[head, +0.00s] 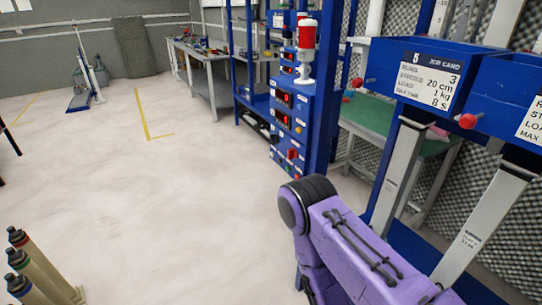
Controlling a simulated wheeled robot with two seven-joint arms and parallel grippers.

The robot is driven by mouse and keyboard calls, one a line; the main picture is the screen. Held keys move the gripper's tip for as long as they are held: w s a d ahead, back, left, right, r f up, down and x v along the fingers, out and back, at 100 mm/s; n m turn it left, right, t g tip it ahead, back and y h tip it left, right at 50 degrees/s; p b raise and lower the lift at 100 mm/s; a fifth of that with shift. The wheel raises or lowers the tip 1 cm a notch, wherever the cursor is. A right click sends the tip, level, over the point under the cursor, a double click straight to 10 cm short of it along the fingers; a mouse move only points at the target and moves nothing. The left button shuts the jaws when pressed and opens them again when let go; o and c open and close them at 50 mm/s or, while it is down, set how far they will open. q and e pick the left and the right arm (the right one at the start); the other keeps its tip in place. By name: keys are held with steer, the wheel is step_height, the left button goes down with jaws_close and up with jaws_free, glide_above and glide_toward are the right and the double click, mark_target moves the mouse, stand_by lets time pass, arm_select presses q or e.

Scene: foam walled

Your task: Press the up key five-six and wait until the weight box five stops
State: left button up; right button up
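The weight box five (378,62) is blue, with a white job card (427,82) headed 5 on its front and a red knob on its left side. It sits at the upper right above a pale upright rail. A blue control cabinet (296,110) with red displays and small coloured keys stands at centre right; its labels are too small to read, so I cannot pick out the up key five-six. My purple arm comes in from the lower right, below the cabinet. Neither of my grippers is in view.
A second blue box (510,88) with a card is cut off at the right edge. A green-topped bench (385,125) stands behind the rails. Several bottle-like cylinders (38,265) stand at lower left. A grey workbench (205,75) is farther back.

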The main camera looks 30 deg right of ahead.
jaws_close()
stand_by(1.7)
